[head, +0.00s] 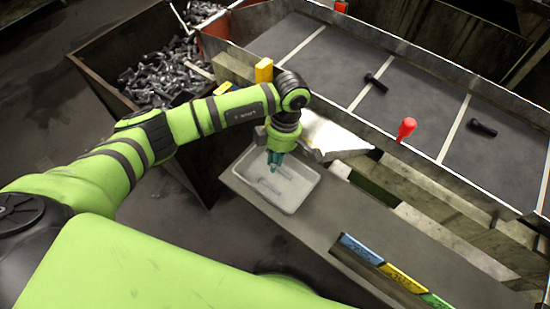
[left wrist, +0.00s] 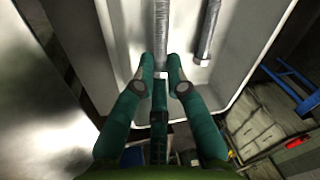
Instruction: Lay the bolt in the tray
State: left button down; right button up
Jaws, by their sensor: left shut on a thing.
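The pale tray (head: 293,209) stands on a grey bench below my left gripper (head: 274,165). The gripper points down into the tray and is shut on a grey bolt (left wrist: 161,30), seen between its green fingers (left wrist: 163,75) in the left wrist view. That bolt is over the tray floor; I cannot tell whether it touches it. A second bolt (left wrist: 208,30) lies in the tray to its right, roughly parallel and apart from it. In the head view the bolts in the tray are small and pale. My right gripper is not in view.
A dark bin (head: 112,83) full of bolts is at the back left. A sectioned dark bed (head: 330,62) with two dark bolts (head: 375,83) (head: 482,128) lies behind the bench. A red knob (head: 406,128) stands at its edge. Coloured labels (head: 400,278) line the bench front.

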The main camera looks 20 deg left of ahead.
pick_arm(q)
jog(key=shift+f, duration=0.2)
jog(key=shift+f+b, duration=0.2)
jog(key=shift+b, duration=0.2)
jog(key=c, duration=1.3)
grip_release()
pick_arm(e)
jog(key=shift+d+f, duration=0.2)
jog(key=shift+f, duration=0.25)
pick_arm(q)
jog(key=shift+r, duration=0.1)
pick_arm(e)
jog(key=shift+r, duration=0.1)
